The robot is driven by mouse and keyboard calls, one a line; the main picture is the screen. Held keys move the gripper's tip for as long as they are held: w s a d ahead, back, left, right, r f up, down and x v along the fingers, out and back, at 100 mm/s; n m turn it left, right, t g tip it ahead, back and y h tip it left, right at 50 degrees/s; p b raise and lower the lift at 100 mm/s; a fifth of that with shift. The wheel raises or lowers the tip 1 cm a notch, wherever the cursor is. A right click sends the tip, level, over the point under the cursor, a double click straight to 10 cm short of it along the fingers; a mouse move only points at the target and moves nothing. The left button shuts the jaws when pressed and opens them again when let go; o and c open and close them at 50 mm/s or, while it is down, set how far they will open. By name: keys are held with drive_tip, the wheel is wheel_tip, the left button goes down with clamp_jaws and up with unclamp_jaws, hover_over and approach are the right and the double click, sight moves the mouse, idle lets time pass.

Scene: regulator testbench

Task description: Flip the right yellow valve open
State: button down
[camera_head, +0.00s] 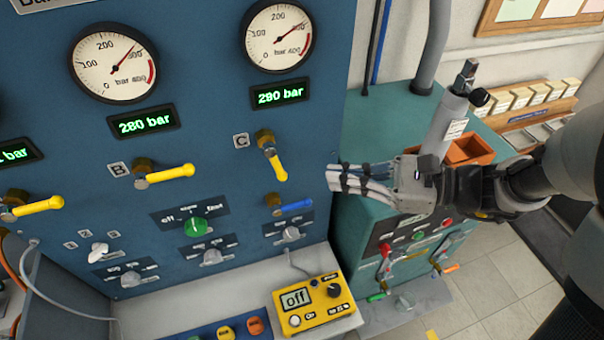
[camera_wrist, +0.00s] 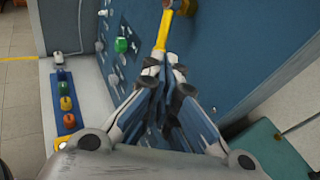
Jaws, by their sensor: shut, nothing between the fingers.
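The right yellow valve (camera_head: 276,164), next to the label C, has its handle pointing down and slightly right on the blue panel (camera_head: 215,120). In the wrist view the yellow handle (camera_wrist: 164,30) stands just beyond my fingertips. My gripper (camera_head: 334,179) is shut and empty, to the right of the valve in the head view, with a gap between the fingertips and the handle. It also shows in the wrist view (camera_wrist: 166,85). The middle yellow valve (camera_head: 165,173), by the label B, and the left yellow valve (camera_head: 35,207) have their handles pointing sideways to the right.
A blue-handled valve (camera_head: 290,206) sits just below the right valve. Two round gauges and green 280 bar displays (camera_head: 280,95) are above. A yellow meter (camera_head: 307,303) reading "off" lies on the ledge below. A teal cabinet (camera_head: 352,240) stands right of the panel.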

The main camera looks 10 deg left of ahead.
drive_tip(key=b+x, duration=0.1)
drive_tip(key=x, duration=0.6)
drive_tip(key=shift+a+f, duration=0.1)
drive_tip(key=shift+a, duration=0.3)
drive_tip(key=shift+s+a+f+m+y+b, duration=0.3)
drive_tip(key=shift+f+y+b, duration=0.15)
drive_tip(key=shift+y+b, duration=0.2)
drive_tip(key=shift+s+a, duration=0.2)
drive_tip(key=shift+a, duration=0.25)
drive_tip(key=shift+w+d+f, duration=0.1)
drive_tip(key=shift+d, duration=0.05)
drive_tip(key=p, duration=0.3)
approach(283, 178)
drive_tip(key=d, duration=0.6)
drive_tip(key=shift+s+f, duration=0.3)
drive_tip(key=shift+f, duration=0.1)
